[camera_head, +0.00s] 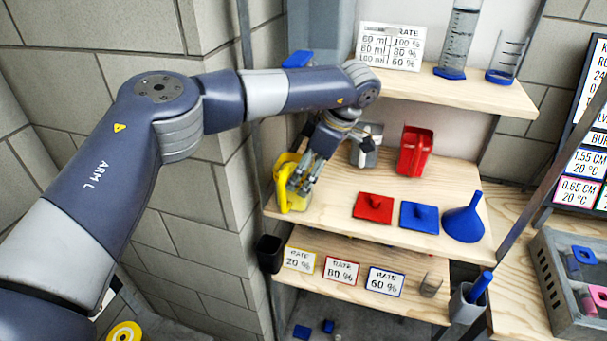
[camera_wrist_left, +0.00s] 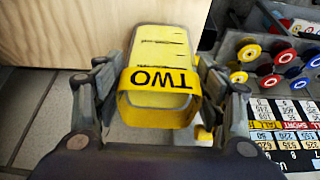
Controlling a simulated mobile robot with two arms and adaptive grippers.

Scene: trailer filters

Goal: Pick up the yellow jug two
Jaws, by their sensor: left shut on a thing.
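The yellow jug two (camera_head: 284,184) stands at the left end of the middle wooden shelf in the head view. In the left wrist view the yellow jug (camera_wrist_left: 160,72) shows its yellow band marked "TWO" and black measuring lines. My left gripper (camera_head: 303,181) reaches down to the jug from the upper right and is shut on it. In the left wrist view the fingers of my left gripper (camera_wrist_left: 160,108) lie on both sides of the jug. Part of the jug is hidden behind the fingers in the head view. My right gripper is not in view.
A red jug (camera_head: 414,151) and a grey jug (camera_head: 366,147) stand to the right on the same shelf. A red lid (camera_head: 373,207), a blue lid (camera_head: 419,216) and a blue funnel (camera_head: 464,219) lie near its front edge. An upper shelf (camera_head: 450,93) hangs above.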

